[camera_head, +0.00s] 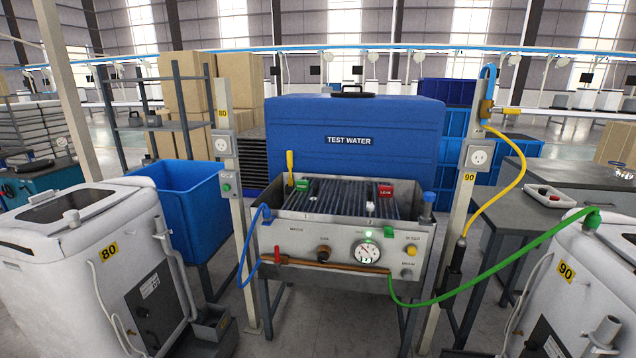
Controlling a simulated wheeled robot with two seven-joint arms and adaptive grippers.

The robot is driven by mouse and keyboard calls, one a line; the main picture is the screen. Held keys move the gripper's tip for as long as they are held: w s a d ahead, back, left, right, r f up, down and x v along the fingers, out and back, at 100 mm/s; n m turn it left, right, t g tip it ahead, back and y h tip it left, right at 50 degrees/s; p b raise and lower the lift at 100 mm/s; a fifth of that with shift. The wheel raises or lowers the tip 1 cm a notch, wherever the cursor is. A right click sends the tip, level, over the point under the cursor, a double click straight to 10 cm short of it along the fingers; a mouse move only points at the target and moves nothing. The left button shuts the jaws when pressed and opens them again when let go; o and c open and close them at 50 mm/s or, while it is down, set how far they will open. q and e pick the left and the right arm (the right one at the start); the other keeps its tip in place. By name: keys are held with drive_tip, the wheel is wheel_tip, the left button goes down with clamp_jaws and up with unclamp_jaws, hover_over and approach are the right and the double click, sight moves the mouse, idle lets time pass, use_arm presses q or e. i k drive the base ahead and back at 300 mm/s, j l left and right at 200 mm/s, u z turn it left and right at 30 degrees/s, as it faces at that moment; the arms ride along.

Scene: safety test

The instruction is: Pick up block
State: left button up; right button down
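No plain loose block stands out, and I cannot tell which thing the task's block is. The nearest block-like things are a small green piece (303,184) and a small red piece (385,190) with white lettering. Both sit at the back of the slatted top (340,198) of a grey test bench (310,241). A small white piece (370,207) stands near the front of the slats. Neither of my grippers shows in the head view.
A blue TEST WATER tank (400,140) stands behind the bench. White machines marked 80 (75,262) and 90 (570,295) flank it. A green hose (480,280) loops at the right, and a yellow cable (515,180) hangs by a post. A blue bin (180,200) stands left.

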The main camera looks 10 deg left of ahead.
sight(301, 185)
drive_tip(key=i+j+z, duration=0.25)
drive_tip(key=i, duration=0.25)
drive_tip(key=i+j+z, duration=0.3)
drive_tip(key=i, duration=0.2)
drive_tip(key=i+l, duration=0.05)
drive_tip(key=l, duration=0.05)
